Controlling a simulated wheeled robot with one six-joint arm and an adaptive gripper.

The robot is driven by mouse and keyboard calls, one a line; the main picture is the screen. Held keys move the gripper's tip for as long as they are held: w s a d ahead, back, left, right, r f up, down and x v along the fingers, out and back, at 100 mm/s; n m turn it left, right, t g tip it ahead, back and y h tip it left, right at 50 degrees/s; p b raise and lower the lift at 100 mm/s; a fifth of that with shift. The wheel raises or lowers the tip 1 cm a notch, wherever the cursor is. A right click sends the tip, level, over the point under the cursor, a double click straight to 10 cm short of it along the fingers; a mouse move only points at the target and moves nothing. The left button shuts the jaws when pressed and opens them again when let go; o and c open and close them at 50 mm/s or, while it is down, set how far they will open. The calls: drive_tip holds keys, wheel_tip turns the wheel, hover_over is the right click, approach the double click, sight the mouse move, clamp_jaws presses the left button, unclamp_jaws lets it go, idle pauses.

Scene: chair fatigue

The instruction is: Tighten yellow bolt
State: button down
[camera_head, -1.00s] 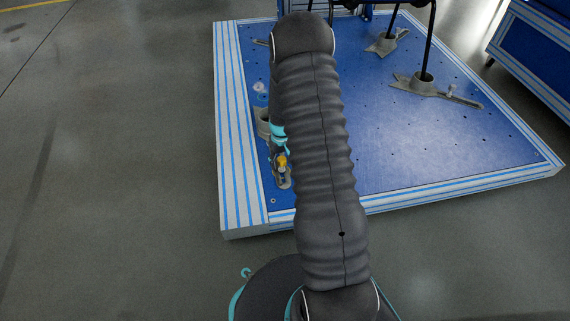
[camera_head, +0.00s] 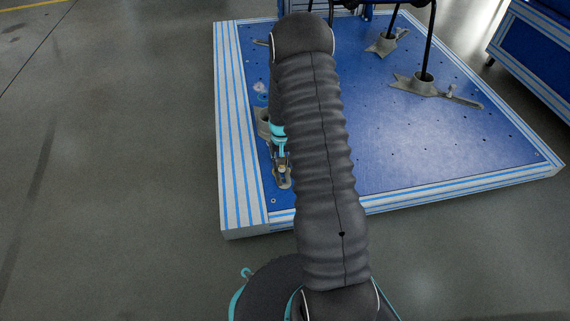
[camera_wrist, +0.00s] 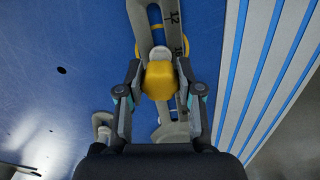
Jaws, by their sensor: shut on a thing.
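The yellow bolt (camera_wrist: 159,80) shows in the middle of the wrist view, between the two fingers of my gripper (camera_wrist: 159,88). My gripper is shut on the yellow bolt. The bolt sits over a grey metal clamp piece (camera_wrist: 176,20) marked with numbers, on the blue plate. In the head view, my gripper (camera_head: 281,165) is low over the left part of the plate, partly behind my arm. The yellow of the bolt is hidden there.
The blue plate (camera_head: 440,140) has a pale, blue-striped edge rail (camera_head: 232,150) close to the left of my gripper. Clamp feet (camera_head: 425,84) with black chair legs stand at the back right. A blue cabinet (camera_head: 540,50) is at the far right. Grey floor is clear at left.

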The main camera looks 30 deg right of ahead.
drive_tip(key=shift+m, duration=0.3)
drive_tip(key=m, duration=0.3)
drive_tip(key=shift+m, duration=0.5)
drive_tip(key=shift+m, duration=1.8)
drive_tip(key=shift+w+m, duration=0.1)
drive_tip(key=shift+m, duration=1.9)
